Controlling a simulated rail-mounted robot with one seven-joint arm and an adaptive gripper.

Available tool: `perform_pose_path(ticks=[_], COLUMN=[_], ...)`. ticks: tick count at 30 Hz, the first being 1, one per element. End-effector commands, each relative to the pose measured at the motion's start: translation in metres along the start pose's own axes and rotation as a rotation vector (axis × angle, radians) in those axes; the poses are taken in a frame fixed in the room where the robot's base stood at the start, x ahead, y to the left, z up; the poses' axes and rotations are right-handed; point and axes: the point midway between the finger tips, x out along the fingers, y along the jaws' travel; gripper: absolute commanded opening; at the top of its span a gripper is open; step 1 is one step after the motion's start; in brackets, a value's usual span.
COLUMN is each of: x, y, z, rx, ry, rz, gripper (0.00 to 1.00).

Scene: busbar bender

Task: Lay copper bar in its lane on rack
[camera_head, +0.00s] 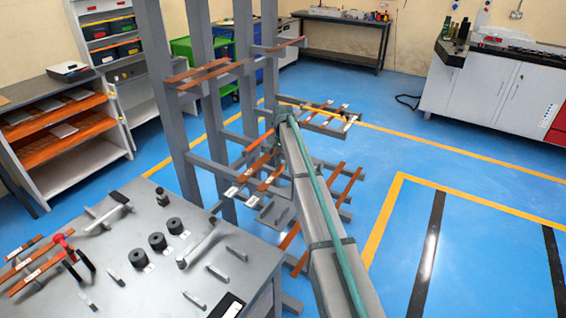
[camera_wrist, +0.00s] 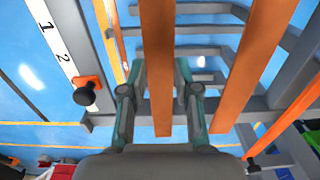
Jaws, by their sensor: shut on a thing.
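In the wrist view, my gripper (camera_wrist: 161,72) is shut on a flat copper bar (camera_wrist: 157,40), with one teal finger on each side. The bar runs lengthwise away from the palm. Grey crossbars of the rack (camera_wrist: 200,52) lie beyond it; I cannot tell whether the bar touches them. A second copper bar (camera_wrist: 246,70) lies to the right, apart from the fingers. In the head view, my arm reaches over the rack (camera_head: 212,150), and the fingers are hidden. A white lane strip marked 1 and 2 (camera_wrist: 50,35) runs at the left of the wrist view.
An orange clamp with a black knob (camera_wrist: 86,93) sits on the lane strip. More copper bars (camera_head: 347,186) lie on the rack's arms, between grey uprights. A grey workbench (camera_head: 140,295) with posts and bars stands at the front left.

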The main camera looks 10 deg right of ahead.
Motion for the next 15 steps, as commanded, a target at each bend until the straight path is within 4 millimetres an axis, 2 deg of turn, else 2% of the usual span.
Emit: perform_pose_path(ticks=[3, 4, 9, 15], x=[0.0017, 0.0018, 0.0016, 0.0018], y=[-0.0001, -0.0001, -0.0001, 0.0], z=[0.0, -0.0001, -0.0001, -0.0001], rx=[0.0, 0.0, 0.0, 0.0], ry=[0.0, 0.0, 0.0, 0.0], rz=[0.0, 0.0, 0.0, 0.0], gripper=[0.0, 0.32, 0.6, 0.6])
